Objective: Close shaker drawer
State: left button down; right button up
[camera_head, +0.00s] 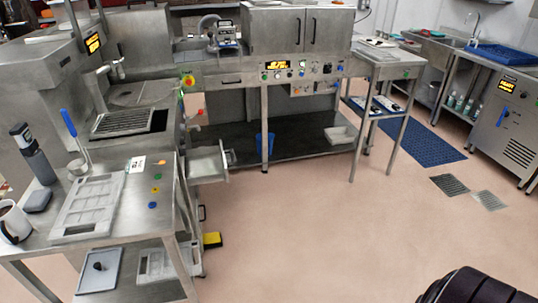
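A steel drawer (208,164) juts out to the right from the left machine, below its counter level, and looks pulled open. It appears to be an open tray with low walls; its inside looks empty. I take it for the shaker drawer, though no label is legible. Neither of my grippers shows in the head view. A dark rounded part at the bottom right corner looks like one of my own arm links, well away from the drawer.
A steel table with a mould tray (88,207) stands at the left front. A yellow-black pedal (212,240) lies on the floor below the drawer. A blue bin (259,141) stands under the back bench. The pink floor (310,235) in the middle is clear.

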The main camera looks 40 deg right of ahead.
aim_at(204, 165)
jog(key=k+l, duration=0.1)
jog(key=l, duration=0.55)
jog(key=k+l+z, duration=0.1)
jog(key=l, duration=0.5)
jog(key=k+l+z, duration=0.1)
jog(key=l, duration=0.55)
jog(key=i+u, duration=0.1)
jog(key=i, duration=0.25)
jog(key=i+l+u, duration=0.15)
jog(key=i, duration=0.25)
